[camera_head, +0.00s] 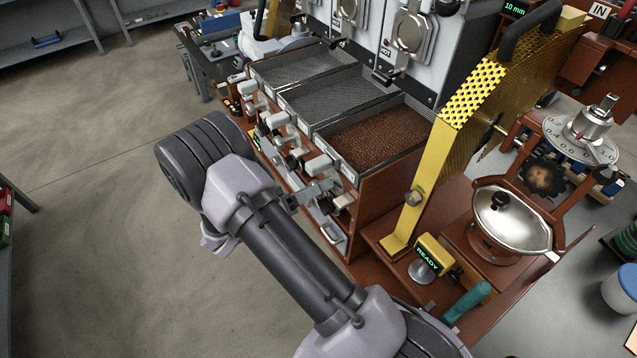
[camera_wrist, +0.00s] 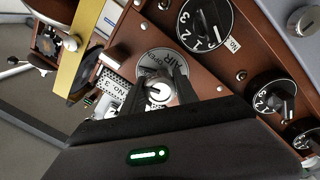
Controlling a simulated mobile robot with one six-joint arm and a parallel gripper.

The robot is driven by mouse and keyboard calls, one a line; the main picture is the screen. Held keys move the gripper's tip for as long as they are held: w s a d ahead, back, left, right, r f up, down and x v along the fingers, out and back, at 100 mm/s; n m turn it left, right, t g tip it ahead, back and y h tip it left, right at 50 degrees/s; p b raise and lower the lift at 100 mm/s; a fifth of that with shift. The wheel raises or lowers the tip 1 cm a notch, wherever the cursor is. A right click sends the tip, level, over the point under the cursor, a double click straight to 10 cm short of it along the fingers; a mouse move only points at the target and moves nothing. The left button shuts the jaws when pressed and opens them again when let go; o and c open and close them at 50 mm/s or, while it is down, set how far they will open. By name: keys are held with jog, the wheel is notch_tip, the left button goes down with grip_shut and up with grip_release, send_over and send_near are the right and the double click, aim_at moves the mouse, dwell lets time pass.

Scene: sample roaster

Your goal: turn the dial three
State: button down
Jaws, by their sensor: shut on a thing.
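My gripper (camera_wrist: 161,88) has its two dark fingers on either side of a small pale knob (camera_wrist: 159,94) in the wrist view and is shut on it. The knob sits on a round grey plate (camera_wrist: 158,57) lettered AIR, on the reddish-brown front panel. In the head view my arm reaches to the roaster front below the tray of brown beans (camera_head: 378,138); the fingertips and knob cannot be made out there.
Black numbered dials (camera_wrist: 206,24) sit near my gripper on the same panel. Pale handles (camera_head: 318,164) jut out along the roaster front. A yellow perforated guard (camera_head: 433,170) and a metal bowl (camera_head: 520,226) stand to the right. The floor at left is clear.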

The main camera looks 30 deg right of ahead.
jog(key=n+p, duration=0.2)
jog(key=n, duration=0.2)
jog(key=shift+n+t, duration=0.4)
jog(key=n+p, duration=0.2)
jog(key=n, duration=0.3)
jog(key=shift+n, duration=0.4)
jog(key=n+p, duration=0.1)
jog(key=n, duration=0.4)
jog(key=shift+t+p, duration=0.35)
jog(key=shift+t, duration=0.05)
jog(key=n+p, duration=0.1)
jog(key=n, duration=0.3)
jog(key=shift+n, duration=0.4)
jog(key=n+p, duration=0.1)
jog(key=n, duration=0.3)
jog(key=shift+p, duration=0.3)
jog(key=n+p, duration=0.1)
jog(key=n, duration=0.4)
jog(key=shift+n+y, duration=0.4)
jog(key=n+p, duration=0.1)
jog(key=n, duration=0.7)
jog(key=shift+w+n+p, duration=0.1)
jog(key=shift+n+p, duration=0.3)
jog(key=shift+r, duration=0.1)
